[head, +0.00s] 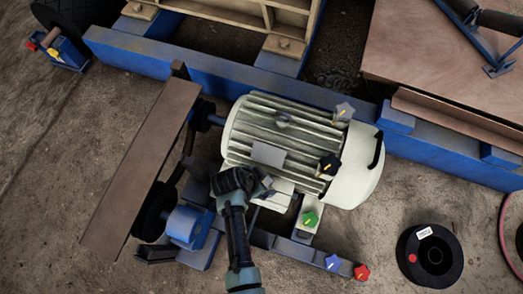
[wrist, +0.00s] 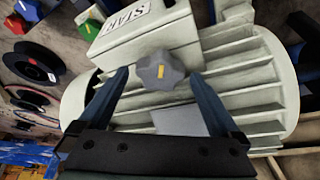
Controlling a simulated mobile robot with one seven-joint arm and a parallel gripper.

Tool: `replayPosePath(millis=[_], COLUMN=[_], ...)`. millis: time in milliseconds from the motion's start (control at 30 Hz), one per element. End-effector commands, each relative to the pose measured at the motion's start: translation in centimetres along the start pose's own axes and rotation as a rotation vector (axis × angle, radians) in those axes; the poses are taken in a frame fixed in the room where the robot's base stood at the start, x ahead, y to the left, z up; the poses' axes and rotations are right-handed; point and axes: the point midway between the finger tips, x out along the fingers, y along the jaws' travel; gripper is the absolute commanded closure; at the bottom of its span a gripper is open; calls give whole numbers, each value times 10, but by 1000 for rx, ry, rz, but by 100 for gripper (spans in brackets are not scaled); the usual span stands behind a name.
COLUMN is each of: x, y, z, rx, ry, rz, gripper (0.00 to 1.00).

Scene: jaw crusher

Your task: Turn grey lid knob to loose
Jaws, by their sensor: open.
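The grey lid knob (wrist: 160,71) is a lobed knob with a yellow mark, on the edge of a pale box with a lettered label (wrist: 127,17), in the wrist view. My gripper (wrist: 159,74) is open, with one blue finger on each side of the knob in the picture. Contact cannot be told. In the head view my gripper (head: 266,184) is over the front side of the pale finned motor (head: 270,125) and hides most of the box and this knob. Another grey knob (head: 345,111) with a yellow mark is at the motor's right end.
A black knob (head: 329,164) and a green knob (head: 310,218) are right of my gripper. A blue knob (head: 333,262) and a red knob (head: 361,271) are at the front. A brown guard (head: 140,165) stands left. A black spool (head: 430,255) lies on the ground.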

Motion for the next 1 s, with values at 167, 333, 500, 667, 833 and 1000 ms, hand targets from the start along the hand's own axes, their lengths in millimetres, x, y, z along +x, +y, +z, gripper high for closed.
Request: replayPosePath(millis=[167, 333, 500, 667, 833, 1000], x=[0, 0, 0, 0, 0, -1], y=[0, 0, 0, 0, 0, 1], z=[0, 0, 0, 0, 0, 0], rx=[1, 1, 1, 0, -4, -39], ry=[0, 0, 0, 0, 0, -1], rz=[0, 0, 0, 0, -1, -15], gripper=[1, 23, 53, 82, 87, 87])
